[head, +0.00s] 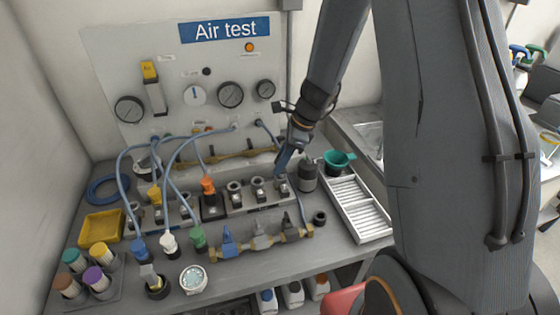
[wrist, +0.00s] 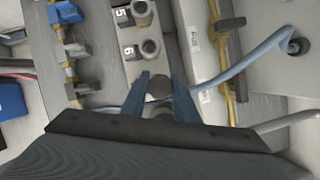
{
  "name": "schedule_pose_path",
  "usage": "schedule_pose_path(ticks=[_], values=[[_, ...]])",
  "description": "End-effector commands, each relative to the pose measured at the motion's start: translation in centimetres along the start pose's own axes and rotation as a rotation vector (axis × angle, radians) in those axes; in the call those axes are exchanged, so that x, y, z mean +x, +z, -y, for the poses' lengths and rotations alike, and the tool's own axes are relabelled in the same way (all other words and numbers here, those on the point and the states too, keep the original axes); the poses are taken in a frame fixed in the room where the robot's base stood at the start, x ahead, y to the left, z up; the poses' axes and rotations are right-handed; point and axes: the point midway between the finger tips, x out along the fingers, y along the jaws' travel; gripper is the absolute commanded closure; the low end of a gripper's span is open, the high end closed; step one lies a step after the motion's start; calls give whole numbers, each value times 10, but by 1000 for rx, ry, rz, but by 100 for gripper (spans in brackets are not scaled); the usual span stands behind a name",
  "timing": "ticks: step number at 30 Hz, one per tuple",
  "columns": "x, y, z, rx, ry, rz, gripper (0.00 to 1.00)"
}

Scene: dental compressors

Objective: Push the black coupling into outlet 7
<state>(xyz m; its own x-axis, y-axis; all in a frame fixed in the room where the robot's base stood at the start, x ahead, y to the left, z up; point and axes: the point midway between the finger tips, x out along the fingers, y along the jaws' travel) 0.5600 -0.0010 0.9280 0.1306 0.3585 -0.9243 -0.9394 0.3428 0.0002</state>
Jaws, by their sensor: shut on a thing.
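My gripper (head: 283,165) reaches down at the right end of the outlet block (head: 245,206). In the wrist view its two blue fingers (wrist: 159,90) are shut on the black coupling (wrist: 160,86), a dark round piece. Outlets labelled 5 (wrist: 141,12) and 6 (wrist: 150,48) stand in line beyond the fingers. The coupling is in the same row, past outlet 6. Outlet 7 is not clearly visible under the coupling and fingers. I cannot tell whether the coupling is seated or only above it. In the head view the fingers mostly hide the coupling.
A dark cylinder (head: 308,178) stands close right of my gripper, near a green funnel (head: 338,162) and a white slatted tray (head: 357,206). A brass manifold with valves (head: 262,242) lies in front. Blue hoses (head: 172,180) arch at the left. A small black ring (head: 320,217) lies on the bench.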

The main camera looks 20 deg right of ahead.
Motion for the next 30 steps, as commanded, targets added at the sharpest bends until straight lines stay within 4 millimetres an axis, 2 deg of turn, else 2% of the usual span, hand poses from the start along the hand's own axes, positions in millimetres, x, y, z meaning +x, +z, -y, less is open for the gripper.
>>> schedule_pose_path(ticks=[19,20,23,30], values=[[20,-8,0,1,0,0,96],[19,-8,0,0,0,0,68],[18,-8,0,0,0,0,51],[18,-8,0,0,0,0,51]])
